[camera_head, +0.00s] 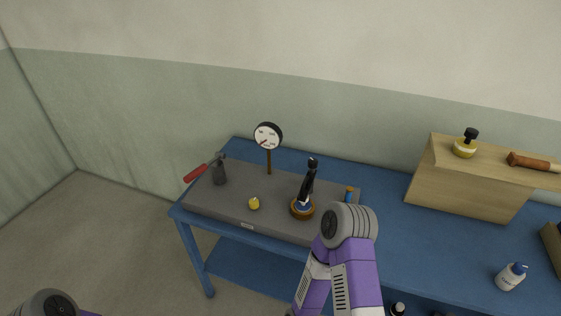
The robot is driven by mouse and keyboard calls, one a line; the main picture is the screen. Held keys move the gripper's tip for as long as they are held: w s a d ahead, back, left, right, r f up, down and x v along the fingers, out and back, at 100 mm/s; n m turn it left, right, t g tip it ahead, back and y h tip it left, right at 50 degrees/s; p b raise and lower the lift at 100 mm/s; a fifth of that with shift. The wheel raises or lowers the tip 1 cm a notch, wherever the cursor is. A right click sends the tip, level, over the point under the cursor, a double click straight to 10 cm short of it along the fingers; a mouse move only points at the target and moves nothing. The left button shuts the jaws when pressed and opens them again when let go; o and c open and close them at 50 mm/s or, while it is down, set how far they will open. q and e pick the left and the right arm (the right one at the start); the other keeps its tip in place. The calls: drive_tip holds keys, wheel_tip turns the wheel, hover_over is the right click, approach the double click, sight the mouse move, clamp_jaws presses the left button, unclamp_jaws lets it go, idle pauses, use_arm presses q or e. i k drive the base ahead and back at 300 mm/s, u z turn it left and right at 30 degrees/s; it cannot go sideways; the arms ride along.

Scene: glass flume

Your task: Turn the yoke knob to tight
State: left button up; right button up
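A small round yellow knob (254,203) sits near the front of a grey slab (232,207) on the blue bench. A dark upright piece (309,183) stands on a round brown base (303,209) to its right. I cannot tell for certain which part is the yoke knob, or read any tight mark. A round white-faced gauge (267,136) stands on a post at the back of the slab. A grey cylinder (219,175) with a red handle (195,173) is at the left. Neither of my grippers shows; only arm parts are in view.
My purple right arm covers the slab's front right corner. A small orange-topped blue piece (349,194) stands just behind it. A wooden box (470,185) carries a yellow, black-topped bottle (466,144) and a brown-handled tool (530,161). A white bottle (511,276) stands at right.

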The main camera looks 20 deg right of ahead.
sight(312, 162)
drive_tip(key=u, duration=0.25)
drive_tip(key=k, duration=0.7)
drive_tip(key=z, duration=1.05)
drive_tip(key=i, duration=0.45)
